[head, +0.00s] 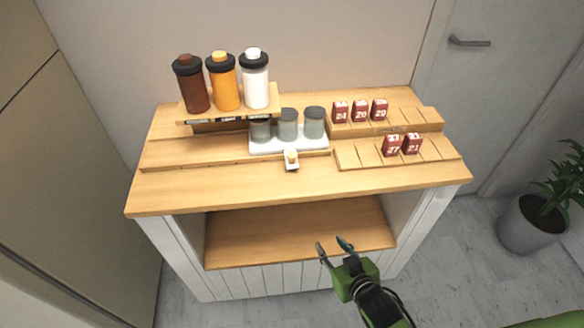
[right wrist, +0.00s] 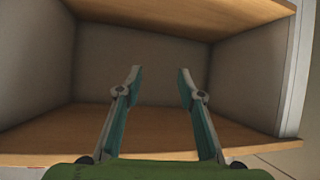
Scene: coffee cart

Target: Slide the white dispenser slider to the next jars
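The white dispenser slider (head: 264,148) is a flat white tray on the cart top, with a small knobbed handle (head: 292,160) at its front. Three grey-green jars (head: 288,126) stand on it in a row. Its left part lies under the front of the wooden bottle shelf, and the leftmost jar is partly hidden there. My right gripper (head: 334,246) is open and empty, in front of the cart's open lower shelf and well below the slider. Its two spread fingers also show in the right wrist view (right wrist: 158,80). My left gripper is not in view.
A raised shelf (head: 230,114) holds brown, orange and white bottles (head: 225,82) at the back left. Slotted wooden racks (head: 432,120) with several red numbered blocks (head: 360,111) stand right of the slider. The front strip of the cart top (head: 225,190) is clear.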

